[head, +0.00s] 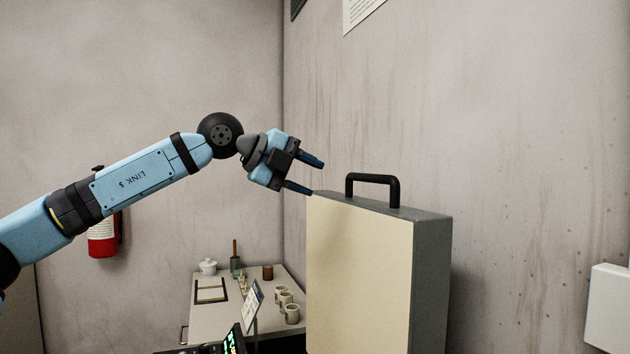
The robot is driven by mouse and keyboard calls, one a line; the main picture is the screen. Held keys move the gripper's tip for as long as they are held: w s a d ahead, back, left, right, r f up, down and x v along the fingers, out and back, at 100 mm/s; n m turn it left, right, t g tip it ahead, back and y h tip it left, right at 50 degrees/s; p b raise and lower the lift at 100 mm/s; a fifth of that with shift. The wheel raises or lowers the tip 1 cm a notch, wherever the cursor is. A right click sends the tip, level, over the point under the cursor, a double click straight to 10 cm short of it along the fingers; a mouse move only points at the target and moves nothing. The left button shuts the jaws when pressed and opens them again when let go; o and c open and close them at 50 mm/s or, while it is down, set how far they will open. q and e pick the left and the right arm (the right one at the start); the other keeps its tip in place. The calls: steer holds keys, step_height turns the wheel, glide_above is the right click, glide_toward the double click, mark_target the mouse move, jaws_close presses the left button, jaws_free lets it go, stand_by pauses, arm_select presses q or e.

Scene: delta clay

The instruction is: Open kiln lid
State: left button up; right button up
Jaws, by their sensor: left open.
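The kiln lid (360,275) stands upright at the centre right, with its cream face toward me and grey edges on its top and right side. A black bar handle (373,178) sits on its top edge. My left gripper (316,178) is open and empty, just left of the handle and close above the lid's top left corner. Its fingers are apart from the handle; I cannot tell whether the lower finger touches the lid. The kiln body is below the picture and hidden. My right gripper is not in view.
A red extinguisher (103,236) hangs on the left wall. A white box (608,308) is at the right. The space above the lid is clear.

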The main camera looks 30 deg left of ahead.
arm_select(q)
steer(key=v, duration=1.2)
steer(key=shift+d, duration=0.1)
